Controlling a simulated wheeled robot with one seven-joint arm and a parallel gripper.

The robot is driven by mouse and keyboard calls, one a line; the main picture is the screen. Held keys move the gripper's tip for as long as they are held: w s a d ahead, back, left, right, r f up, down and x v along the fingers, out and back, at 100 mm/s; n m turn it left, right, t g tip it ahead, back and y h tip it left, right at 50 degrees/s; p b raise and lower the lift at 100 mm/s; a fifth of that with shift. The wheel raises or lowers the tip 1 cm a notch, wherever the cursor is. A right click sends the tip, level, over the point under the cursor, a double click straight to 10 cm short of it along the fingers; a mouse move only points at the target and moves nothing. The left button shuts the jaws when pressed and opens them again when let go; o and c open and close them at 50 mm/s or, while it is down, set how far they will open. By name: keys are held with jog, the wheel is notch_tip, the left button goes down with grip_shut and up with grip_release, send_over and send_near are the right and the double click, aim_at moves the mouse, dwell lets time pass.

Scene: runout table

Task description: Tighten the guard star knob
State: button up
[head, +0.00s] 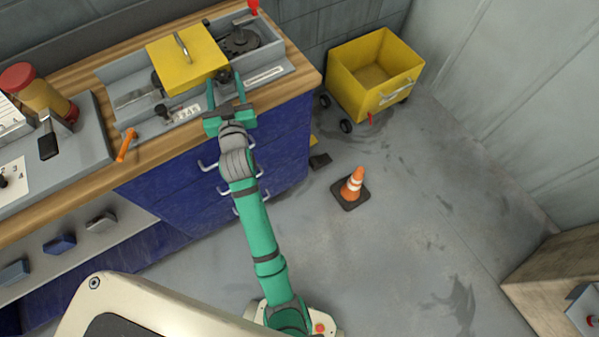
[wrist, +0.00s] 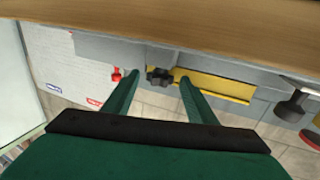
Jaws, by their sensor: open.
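The dark star knob (wrist: 160,76) is on the front of the grey machine, by the yellow guard (head: 188,60). In the head view the knob (head: 224,75) is small and partly crowded by my fingertips. My gripper (head: 226,87) is open and empty at the machine's front edge, its two green fingers pointing at the knob. In the wrist view the knob appears between the fingertips, nearer the left one in height and apart from both. How far it lies beyond the tips is hard to tell. The guard has a metal handle on top and looks shut.
An orange lever (head: 127,145) and a dark knob (head: 163,112) stand left along the machine front. A red part (head: 253,6) is at the far end. A yellow cart (head: 372,75) and a traffic cone (head: 352,188) stand on the floor to the right. Blue drawers (head: 265,150) lie below.

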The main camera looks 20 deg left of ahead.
jog(key=shift+w+d+n+g+y, duration=0.2)
jog(key=shift+n+g+y, duration=0.65)
jog(key=shift+y, duration=0.15)
jog(key=shift+w+d+n+g+y, duration=0.15)
jog(key=shift+d+n+g+y, duration=0.05)
jog(key=shift+n+g+y, duration=0.7)
jog(key=shift+w+d+r+n+g+y, duration=0.1)
jog(key=shift+w+n+g+y, duration=0.05)
jog(key=shift+n+g+y, duration=0.3)
jog(key=shift+w+d+n+g+y, duration=0.1)
jog(key=shift+n+g+y, duration=0.25)
jog(key=shift+g, duration=0.15)
jog(key=shift+d+g, duration=0.15)
jog(key=shift+g, duration=0.15)
jog(key=v, duration=1)
jog(key=s+d+f+m+t+h, duration=0.2)
jog(key=s+d+f+m+h, duration=0.2)
jog(key=d+f, duration=0.3)
jog(key=s+d+f+m+t+h, duration=0.2)
jog(key=s+d+f+m+h, duration=0.2)
jog(key=d+f, duration=0.4)
jog(key=shift+s+d, duration=0.35)
jog(key=shift+s, duration=0.1)
